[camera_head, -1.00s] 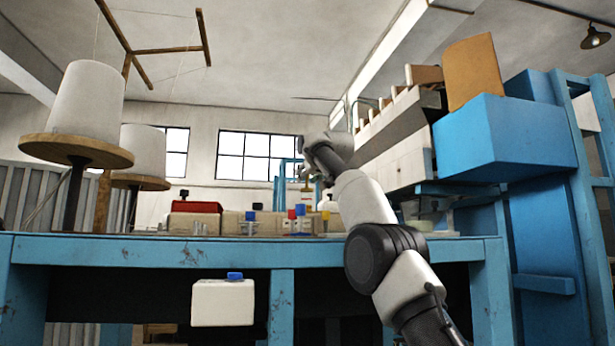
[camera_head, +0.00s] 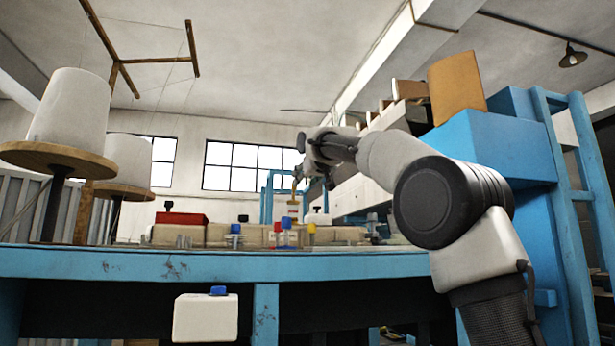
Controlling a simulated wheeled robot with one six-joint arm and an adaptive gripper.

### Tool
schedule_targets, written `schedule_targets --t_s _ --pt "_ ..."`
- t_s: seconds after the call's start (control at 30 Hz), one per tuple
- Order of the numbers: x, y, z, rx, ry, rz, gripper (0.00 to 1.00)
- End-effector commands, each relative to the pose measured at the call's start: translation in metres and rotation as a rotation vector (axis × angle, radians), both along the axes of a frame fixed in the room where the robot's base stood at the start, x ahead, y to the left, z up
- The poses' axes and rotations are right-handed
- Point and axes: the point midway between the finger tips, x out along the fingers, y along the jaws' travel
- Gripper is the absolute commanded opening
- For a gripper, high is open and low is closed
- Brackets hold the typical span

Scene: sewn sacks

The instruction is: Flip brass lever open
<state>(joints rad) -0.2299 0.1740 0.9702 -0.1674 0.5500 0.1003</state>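My gripper (camera_head: 315,176) is at the end of my raised arm, above the far part of the blue workbench (camera_head: 190,265). It is small and dark in this view, and I cannot tell whether its fingers are open or shut. A small brass-coloured upright piece (camera_head: 294,190) shows just below and left of the gripper, in front of the blue frame at the back. It may be the brass lever, but it is too small to be sure. I cannot tell whether the gripper touches it.
Small bottles with blue, red and yellow caps (camera_head: 284,234) stand on the bench, with a red box (camera_head: 180,217) to their left. A white canister with a blue cap (camera_head: 206,317) is at the bench front. Large white cones (camera_head: 70,108) stand left. A blue cabinet (camera_head: 495,150) stands right.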

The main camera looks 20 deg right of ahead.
Motion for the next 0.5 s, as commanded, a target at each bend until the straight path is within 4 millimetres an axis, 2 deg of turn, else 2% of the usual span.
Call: schedule_targets --t_s 0.13,0.5 --pt "-0.016 -0.002 0.002 0.000 0.000 0.000 0.39" --pt "-0.019 -0.003 0.002 -0.001 0.000 -0.001 0.39"
